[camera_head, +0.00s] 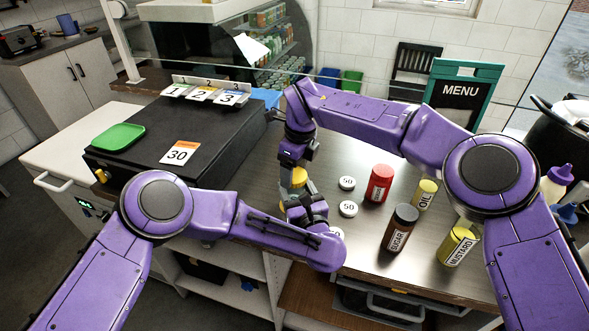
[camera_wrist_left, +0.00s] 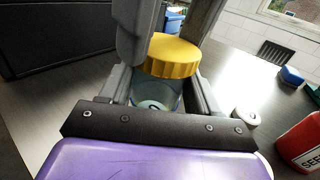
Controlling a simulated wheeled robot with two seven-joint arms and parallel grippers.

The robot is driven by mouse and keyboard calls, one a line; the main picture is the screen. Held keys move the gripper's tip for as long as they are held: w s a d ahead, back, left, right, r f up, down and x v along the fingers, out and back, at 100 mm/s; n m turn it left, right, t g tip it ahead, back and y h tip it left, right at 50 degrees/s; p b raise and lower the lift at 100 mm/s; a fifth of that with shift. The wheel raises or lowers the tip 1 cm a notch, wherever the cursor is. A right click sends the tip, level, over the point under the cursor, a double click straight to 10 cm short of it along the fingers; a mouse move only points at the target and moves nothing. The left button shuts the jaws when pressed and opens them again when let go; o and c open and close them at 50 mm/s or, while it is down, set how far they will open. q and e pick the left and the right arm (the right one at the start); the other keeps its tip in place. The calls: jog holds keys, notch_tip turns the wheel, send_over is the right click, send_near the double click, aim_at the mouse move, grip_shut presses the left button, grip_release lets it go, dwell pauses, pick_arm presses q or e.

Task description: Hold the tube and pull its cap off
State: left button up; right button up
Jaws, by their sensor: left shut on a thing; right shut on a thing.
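The tube's ridged yellow cap (camera_wrist_left: 172,56) sits on top of the tube (camera_wrist_left: 158,93), whose pale see-through body shows below it in the left wrist view. The cap also shows as a small yellow patch in the head view (camera_head: 299,176). My left gripper (camera_wrist_left: 155,100) is shut around the tube's body from the side and holds it upright. My right gripper (camera_head: 295,168) reaches down from above, its grey fingers on either side of the cap, shut on it. The cap and the tube look in contact. Most of the tube is hidden in the head view by my grippers.
On the counter to the right stand a red jar (camera_head: 380,184), a sugar jar (camera_head: 399,228), an oil bottle (camera_head: 424,194) and a mustard jar (camera_head: 457,246). White discs marked 50 (camera_head: 347,183) lie nearby. A black box (camera_head: 190,140) with a green tray (camera_head: 119,137) is at left.

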pick_arm(q)
jog(key=shift+s+f, duration=0.15)
jog(key=shift+f, duration=0.2)
pick_arm(e)
jog(key=shift+r, duration=1)
jog(key=shift+r, duration=2)
pick_arm(q)
jog(key=o, duration=1.6)
jog(key=shift+w+a+r, duration=0.1)
jog(key=shift+w, duration=0.15)
pick_arm(e)
jog(key=shift+w+f, duration=0.1)
jog(key=shift+w, duration=0.1)
